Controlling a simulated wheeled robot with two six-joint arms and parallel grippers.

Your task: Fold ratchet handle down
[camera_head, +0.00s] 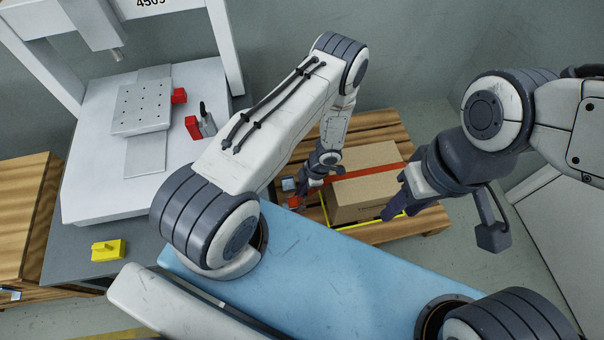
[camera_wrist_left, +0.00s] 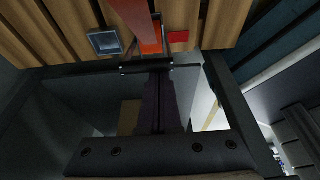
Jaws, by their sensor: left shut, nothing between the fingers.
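A cardboard box (camera_head: 368,193) sits on a wooden pallet (camera_head: 376,128), with a red strap (camera_head: 375,172) over its top. A small red part (camera_head: 294,202), which may be the ratchet, lies at the box's left side, close to my left gripper (camera_head: 303,186). In the left wrist view the red strap (camera_wrist_left: 132,18) runs to an orange part (camera_wrist_left: 151,46) just beyond my shut, empty left fingers (camera_wrist_left: 158,72). The angle of any ratchet handle cannot be made out. My right gripper (camera_head: 386,214) is by the box's right side; its fingers are too unclear to judge.
A small grey square piece (camera_head: 288,184) lies on the pallet left of the box; a red piece (camera_wrist_left: 178,37) shows beside the orange part. A yellow strap (camera_head: 350,227) runs along the box's base. A machine bench (camera_head: 100,180) with a yellow block (camera_head: 107,250) stands left.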

